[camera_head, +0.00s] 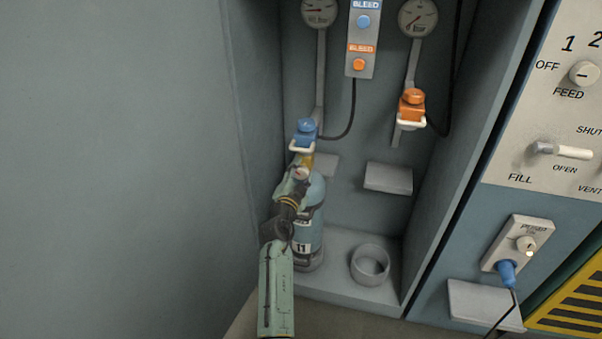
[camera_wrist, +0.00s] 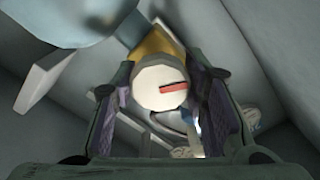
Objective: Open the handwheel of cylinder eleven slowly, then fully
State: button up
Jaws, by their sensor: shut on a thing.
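Cylinder eleven (camera_head: 309,232) is a blue-grey bottle with a white label "11". It stands upright in the left part of the cabinet, under the blue connector (camera_head: 305,130) with its white yoke. Its handwheel (camera_head: 300,173) is a pale round knob in front of a brass valve body (camera_head: 306,160). In the wrist view the handwheel (camera_wrist: 155,91) shows a red mark on its face, pointing right. My gripper (camera_head: 296,181) is at the handwheel, with one finger on each side of it. In the wrist view my gripper (camera_wrist: 165,95) is shut on the handwheel. Its fingers partly hide the knob's sides.
An empty round holder (camera_head: 370,265) stands on the cabinet floor, right of the cylinder. An orange connector (camera_head: 411,104) hangs above a grey shelf block (camera_head: 389,179). The BLEED panel (camera_head: 361,38) sits between two gauges. A FEED and FILL panel (camera_head: 553,110) is at right.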

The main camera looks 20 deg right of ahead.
jog(key=c, duration=0.4)
jog(key=shift+f, duration=0.1)
